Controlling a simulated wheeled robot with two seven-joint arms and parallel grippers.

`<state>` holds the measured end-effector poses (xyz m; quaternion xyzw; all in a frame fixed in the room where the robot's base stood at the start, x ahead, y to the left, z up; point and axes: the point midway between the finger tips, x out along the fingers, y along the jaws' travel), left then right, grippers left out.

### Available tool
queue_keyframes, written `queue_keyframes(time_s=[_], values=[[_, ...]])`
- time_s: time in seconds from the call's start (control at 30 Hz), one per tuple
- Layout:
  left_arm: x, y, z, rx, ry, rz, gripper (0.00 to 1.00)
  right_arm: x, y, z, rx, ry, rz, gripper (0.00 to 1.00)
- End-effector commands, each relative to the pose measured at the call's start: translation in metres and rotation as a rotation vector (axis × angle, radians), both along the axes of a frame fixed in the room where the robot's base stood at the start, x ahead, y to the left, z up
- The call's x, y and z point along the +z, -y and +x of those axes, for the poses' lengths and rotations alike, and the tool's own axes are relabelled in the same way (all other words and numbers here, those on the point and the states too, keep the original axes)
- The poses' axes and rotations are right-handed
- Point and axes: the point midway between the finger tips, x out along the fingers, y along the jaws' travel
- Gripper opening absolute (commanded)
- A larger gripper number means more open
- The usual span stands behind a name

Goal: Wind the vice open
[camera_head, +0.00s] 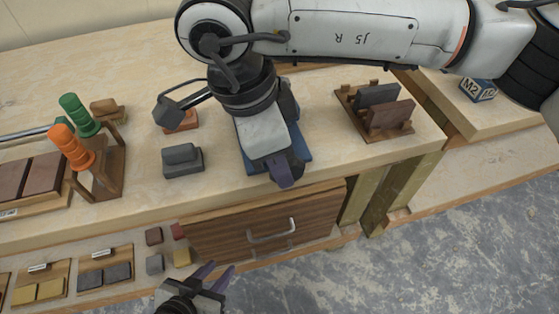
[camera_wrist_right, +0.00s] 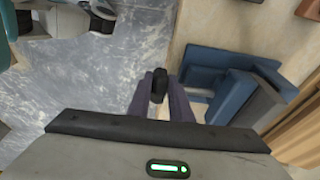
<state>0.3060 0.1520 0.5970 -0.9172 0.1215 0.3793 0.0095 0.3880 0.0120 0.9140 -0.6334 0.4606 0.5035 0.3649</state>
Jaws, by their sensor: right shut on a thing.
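The blue vice (camera_head: 303,151) is at the front edge of the bench, mostly hidden under my right arm in the head view. In the right wrist view the vice (camera_wrist_right: 212,66) is to the right of my fingers, with a blue jaw and a greyish part. My right gripper (camera_wrist_right: 168,100) is shut on a black handle end (camera_wrist_right: 160,84) between its dark purple fingers. In the head view the right gripper (camera_head: 284,172) points down at the bench edge. My left gripper (camera_head: 214,274) is low in front of the bench, its fingers apart and empty.
A wooden drawer (camera_head: 215,234) with a metal handle is below the vice. A grey block (camera_head: 182,163) stands left of it. Green (camera_head: 80,115) and orange (camera_head: 72,146) handled tools stand in a rack further left. A wooden rack (camera_head: 403,134) with dark plates is to the right.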

Motion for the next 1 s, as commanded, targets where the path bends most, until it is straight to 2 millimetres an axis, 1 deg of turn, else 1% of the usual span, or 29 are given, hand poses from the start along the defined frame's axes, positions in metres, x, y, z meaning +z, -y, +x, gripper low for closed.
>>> queue_keyframes(time_s=[0.03, 0.13, 0.4, 0.53, 0.67, 0.9, 1.0], values=[[0.001, 0.0, 0.0, 0.0, 0.001, 0.0, 0.31, 0.002, -0.001, 0.003, -0.002, 0.009, 0.005, 0.2], [0.001, 0.0, 0.0, 0.001, 0.002, -0.001, 0.31, 0.002, -0.001, 0.002, -0.002, 0.008, 0.005, 0.37], [0.0, 0.0, 0.0, 0.001, 0.002, -0.001, 0.31, 0.001, 0.0, 0.001, -0.001, 0.004, 0.003, 0.37], [0.0, 0.0, 0.0, 0.001, 0.002, -0.001, 0.31, 0.008, -0.002, 0.001, -0.001, 0.004, 0.002, 0.37], [0.0, 0.0, 0.0, 0.001, 0.001, -0.001, 0.31, 0.028, -0.007, 0.0, 0.0, 0.006, 0.004, 0.37], [-0.001, 0.0, -0.001, 0.001, 0.0, -0.001, 0.31, 0.075, -0.017, -0.004, -0.001, 0.007, 0.004, 0.37], [-0.001, 0.0, -0.001, 0.001, -0.002, 0.0, 0.31, 0.089, -0.02, -0.005, 0.0, 0.006, 0.004, 0.37]])
